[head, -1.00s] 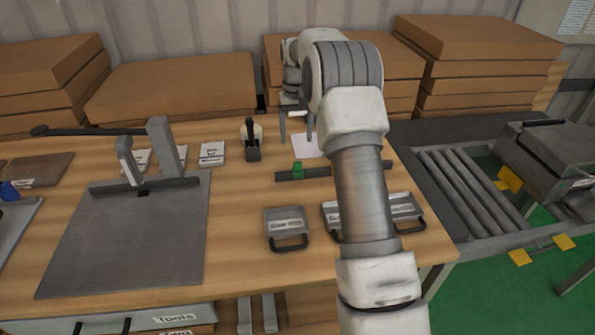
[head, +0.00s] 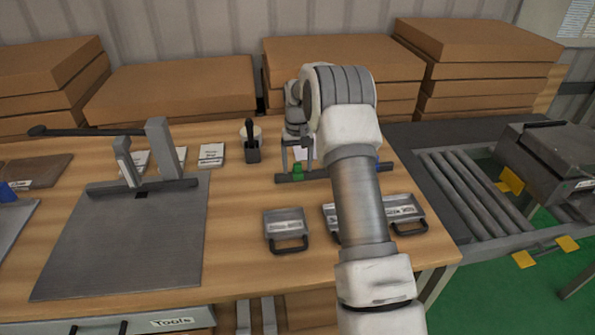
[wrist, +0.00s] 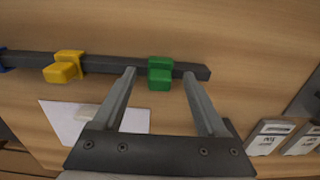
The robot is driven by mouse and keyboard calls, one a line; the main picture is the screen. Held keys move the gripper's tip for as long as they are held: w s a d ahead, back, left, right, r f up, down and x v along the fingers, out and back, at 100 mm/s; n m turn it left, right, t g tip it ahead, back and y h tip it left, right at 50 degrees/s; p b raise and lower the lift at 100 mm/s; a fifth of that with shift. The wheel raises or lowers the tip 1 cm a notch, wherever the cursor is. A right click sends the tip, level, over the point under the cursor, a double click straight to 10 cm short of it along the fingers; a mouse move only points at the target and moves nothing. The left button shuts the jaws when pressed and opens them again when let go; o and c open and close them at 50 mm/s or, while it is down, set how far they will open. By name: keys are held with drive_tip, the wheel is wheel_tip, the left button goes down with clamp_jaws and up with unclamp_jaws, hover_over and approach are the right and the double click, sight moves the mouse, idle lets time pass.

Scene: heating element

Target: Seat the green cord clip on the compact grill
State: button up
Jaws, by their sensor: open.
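The green cord clip (head: 297,170) sits on a dark bar (head: 318,174) on the workbench. In the wrist view the green clip (wrist: 160,73) is near the bar's right end. My gripper (wrist: 159,73) is open, its fingertips to either side of the green clip; I see a gap on both sides, and contact is not visible. My gripper also shows in the head view (head: 298,153), over the bar. Grey grill-like units with black handles stand at the bench front: a small one (head: 286,225) and a wider one (head: 405,213) partly behind my arm. Their labels are too small to read.
A yellow clip (wrist: 65,68) and a blue clip (head: 384,167) share the bar. A white sheet (wrist: 75,122) lies beside it. A large grey plate with uprights (head: 130,240) is at left. A roller conveyor (head: 470,190) is at right. Boxes (head: 170,88) line the back.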

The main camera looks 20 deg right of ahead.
drive_tip(key=shift+c, duration=0.2)
clamp_jaws()
drive_tip(key=shift+r, duration=0.1)
